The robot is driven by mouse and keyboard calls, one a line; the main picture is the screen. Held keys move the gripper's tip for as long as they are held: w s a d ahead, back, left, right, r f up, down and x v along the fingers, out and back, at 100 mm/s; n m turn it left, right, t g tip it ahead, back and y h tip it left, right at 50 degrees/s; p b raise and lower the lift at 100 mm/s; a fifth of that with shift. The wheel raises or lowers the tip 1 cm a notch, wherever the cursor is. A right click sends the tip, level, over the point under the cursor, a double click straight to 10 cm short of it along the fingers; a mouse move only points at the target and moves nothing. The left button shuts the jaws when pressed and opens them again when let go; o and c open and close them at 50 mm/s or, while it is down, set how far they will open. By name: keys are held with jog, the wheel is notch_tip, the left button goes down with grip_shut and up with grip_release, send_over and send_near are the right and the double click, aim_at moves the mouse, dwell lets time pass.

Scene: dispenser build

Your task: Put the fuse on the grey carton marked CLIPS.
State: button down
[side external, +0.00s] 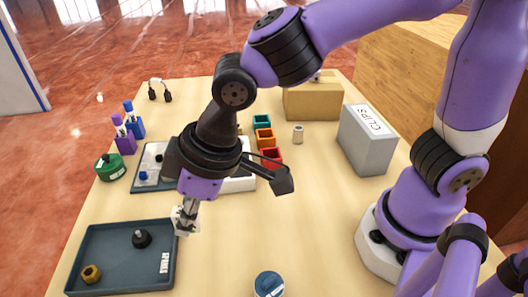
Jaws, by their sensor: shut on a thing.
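My gripper (186,217) points down over the right rim of the dark tray marked SPARE (168,277). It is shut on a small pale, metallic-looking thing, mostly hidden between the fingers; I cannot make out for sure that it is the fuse. The grey carton marked CLIPS (367,142) stands upright at the right, well apart from my gripper, with its lettering on the top face. The top of the carton looks bare.
The tray holds a black knob (141,239) and a brass nut (91,273). Teal, orange (265,138) and red bins and a small pale cylinder (298,134) stand behind my gripper. A cardboard box (313,102) is at the back, a blue-lidded round container (269,285) in front.

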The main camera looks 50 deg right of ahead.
jog(key=w+d+r+m+t+h, duration=0.1)
jog(key=w+d+m+h, duration=0.2)
jog(key=d, duration=0.4)
jog(key=w+d+r+m, duration=0.1)
jog(key=w+d+m, duration=0.2)
jog(key=d+m, duration=0.3)
jog(key=m+g+h, duration=0.3)
jog(key=m+g, duration=0.5)
jog(key=m, duration=1.8)
send_near(374, 118)
notch_tip(374, 118, up, 3)
jog(key=s+d, duration=0.1)
jog(key=s, duration=0.1)
jog(key=shift+d+f, duration=0.2)
jog(key=shift+f, duration=3.85)
jog(key=shift+f, duration=0.15)
jog(key=c, duration=0.8)
grip_release()
